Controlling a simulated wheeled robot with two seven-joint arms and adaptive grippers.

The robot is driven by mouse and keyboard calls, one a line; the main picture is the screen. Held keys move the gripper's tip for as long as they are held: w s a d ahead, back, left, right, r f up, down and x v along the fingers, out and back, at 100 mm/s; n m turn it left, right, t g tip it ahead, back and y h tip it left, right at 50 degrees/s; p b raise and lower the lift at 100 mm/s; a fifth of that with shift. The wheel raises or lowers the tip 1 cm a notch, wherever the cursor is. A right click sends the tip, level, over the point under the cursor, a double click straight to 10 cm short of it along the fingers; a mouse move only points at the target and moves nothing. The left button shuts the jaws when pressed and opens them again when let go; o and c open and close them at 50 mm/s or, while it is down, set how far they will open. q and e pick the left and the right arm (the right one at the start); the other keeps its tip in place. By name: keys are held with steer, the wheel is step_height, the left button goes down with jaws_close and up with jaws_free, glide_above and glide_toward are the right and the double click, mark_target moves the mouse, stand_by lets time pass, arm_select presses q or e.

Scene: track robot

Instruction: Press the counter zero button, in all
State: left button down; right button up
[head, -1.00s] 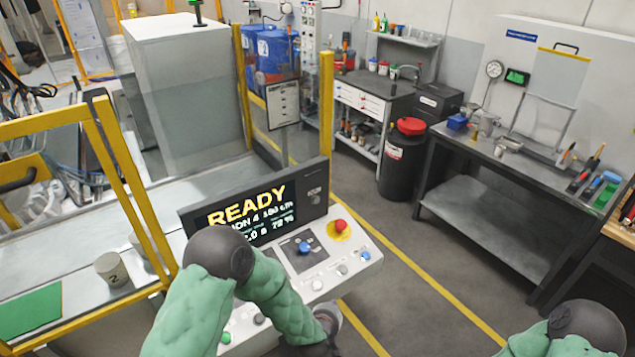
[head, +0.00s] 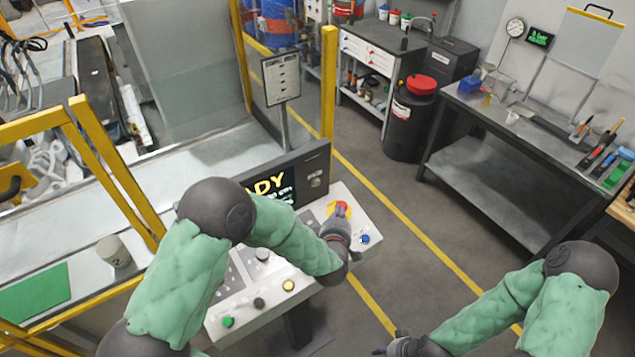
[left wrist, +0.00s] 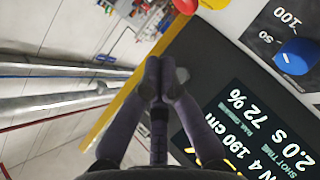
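No counter zero label is legible. My left gripper (head: 342,233) is over the panel's right end, between the red mushroom button (head: 340,208) and the blue button; contact cannot be told. In the left wrist view its fingers (left wrist: 159,75) are together and empty, in front of the display (left wrist: 255,130), with a blue knob (left wrist: 297,57) to the right. My left arm hides the panel's middle. My right gripper (head: 395,345) is low, away from the panel; its fingers are unclear.
A yellow guard post (head: 328,85) and a sign (head: 281,78) stand behind the panel. A workbench (head: 500,170) with tools is at right, and a black bin with red lid (head: 412,120) stands beyond. The floor between panel and bench is clear.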

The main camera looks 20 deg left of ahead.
mark_target(317, 183)
arm_select(q)
steer(key=w+a+b, duration=0.1)
steer(key=w+a, duration=0.4)
steer(key=a, duration=0.2)
steer(key=shift+w, duration=0.4)
steer(key=shift+f, duration=0.1)
stand_by(1.3)
steer(key=shift+w+a+b, duration=0.25)
steer(key=shift+a+b, duration=0.05)
steer(key=shift+b, duration=0.1)
